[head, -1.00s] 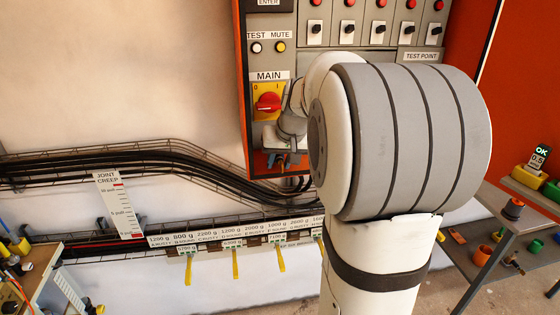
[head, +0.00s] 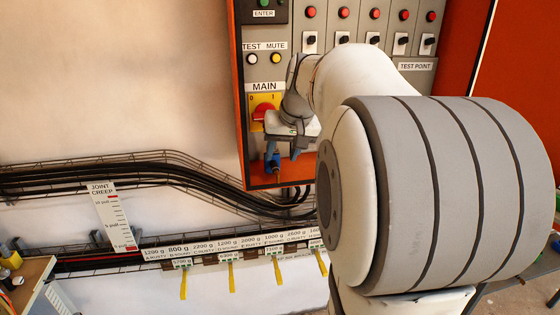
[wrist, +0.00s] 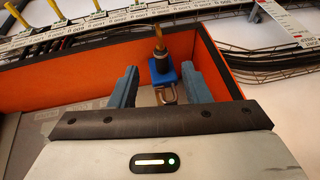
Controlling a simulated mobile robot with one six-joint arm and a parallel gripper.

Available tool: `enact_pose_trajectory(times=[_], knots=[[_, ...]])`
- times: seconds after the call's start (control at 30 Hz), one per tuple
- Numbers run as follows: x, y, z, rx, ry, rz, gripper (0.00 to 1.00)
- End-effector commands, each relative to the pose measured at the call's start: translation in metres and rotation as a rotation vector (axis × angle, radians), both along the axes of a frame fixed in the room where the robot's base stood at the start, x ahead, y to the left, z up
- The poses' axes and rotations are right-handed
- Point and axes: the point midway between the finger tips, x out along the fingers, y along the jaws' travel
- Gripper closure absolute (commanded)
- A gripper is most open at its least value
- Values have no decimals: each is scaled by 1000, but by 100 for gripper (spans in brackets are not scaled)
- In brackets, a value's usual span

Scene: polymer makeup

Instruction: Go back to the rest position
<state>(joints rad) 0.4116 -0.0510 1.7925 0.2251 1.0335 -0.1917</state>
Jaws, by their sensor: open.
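My gripper (head: 284,157) is in front of the lower part of the grey control panel (head: 345,82), just below the red MAIN switch (head: 262,112). In the wrist view its two blue fingers (wrist: 159,72) stand apart, open. A small blue block (wrist: 164,72) with a metal loop and a brown-yellow stem shows between or just beyond the fingers. I cannot tell whether it touches them. The red switch sits on a yellow plate and is partly covered by my gripper.
An orange cabinet edge surrounds the panel. Black cables in a wire tray (head: 150,172) run along the wall at left. Below is a row of weight labels (head: 230,245) with yellow tags. A JOINT CREEP scale (head: 108,215) hangs at left. A bench (head: 25,280) stands at lower left.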

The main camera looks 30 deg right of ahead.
Motion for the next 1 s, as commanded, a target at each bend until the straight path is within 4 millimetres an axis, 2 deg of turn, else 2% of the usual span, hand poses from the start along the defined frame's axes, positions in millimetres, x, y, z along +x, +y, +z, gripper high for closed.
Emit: enact_pose_trajectory(times=[0.5,0.6,0.67,0.77,0.9,1.0], knots=[[-1,1,1,0,2,1,57],[-9,12,-3,-4,9,15,57],[-21,28,-9,-10,20,33,57],[-54,64,-27,-32,46,83,57],[-113,110,-63,-72,85,162,57],[-151,131,-89,-100,105,213,57]])
